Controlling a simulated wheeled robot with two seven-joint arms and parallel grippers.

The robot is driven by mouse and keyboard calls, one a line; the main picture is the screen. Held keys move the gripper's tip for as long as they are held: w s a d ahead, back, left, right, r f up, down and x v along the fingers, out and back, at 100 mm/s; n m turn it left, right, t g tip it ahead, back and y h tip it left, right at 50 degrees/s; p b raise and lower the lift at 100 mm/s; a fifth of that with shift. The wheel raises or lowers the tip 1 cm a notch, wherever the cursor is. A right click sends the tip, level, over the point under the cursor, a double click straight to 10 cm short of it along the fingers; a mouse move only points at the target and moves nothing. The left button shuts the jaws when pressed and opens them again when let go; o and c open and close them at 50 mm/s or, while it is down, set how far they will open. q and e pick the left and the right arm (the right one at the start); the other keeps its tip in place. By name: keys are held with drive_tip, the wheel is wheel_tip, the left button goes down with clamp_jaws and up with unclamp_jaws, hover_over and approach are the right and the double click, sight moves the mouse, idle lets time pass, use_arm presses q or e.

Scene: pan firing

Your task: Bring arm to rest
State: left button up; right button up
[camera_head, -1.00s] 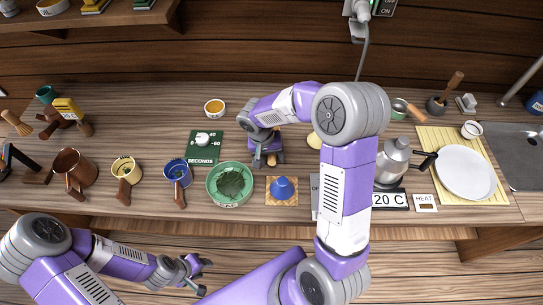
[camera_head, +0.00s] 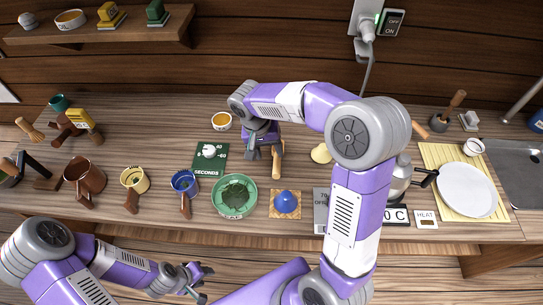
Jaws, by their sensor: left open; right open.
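My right gripper (camera_head: 264,156) is over the counter, pointing down, behind the green bowl and the blue cone. It is open, and a wooden-handled item (camera_head: 278,160) stands or lies right beside its fingers; I cannot tell whether they touch. My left gripper (camera_head: 203,281) is low in front of the counter's front edge, open and empty. My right arm reaches up from the lower right and bends left over the counter, hiding part of the kettle.
Near my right gripper are the green bowl (camera_head: 251,199), blue cone (camera_head: 285,199), timer (camera_head: 209,155) and orange-filled small bowl (camera_head: 221,121). Brown, yellow and blue pots stand at left. A kettle (camera_head: 405,177) and a white plate (camera_head: 467,190) are at right.

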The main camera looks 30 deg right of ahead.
drive_tip(key=shift+r, duration=0.3)
drive_tip(key=shift+r, duration=0.1)
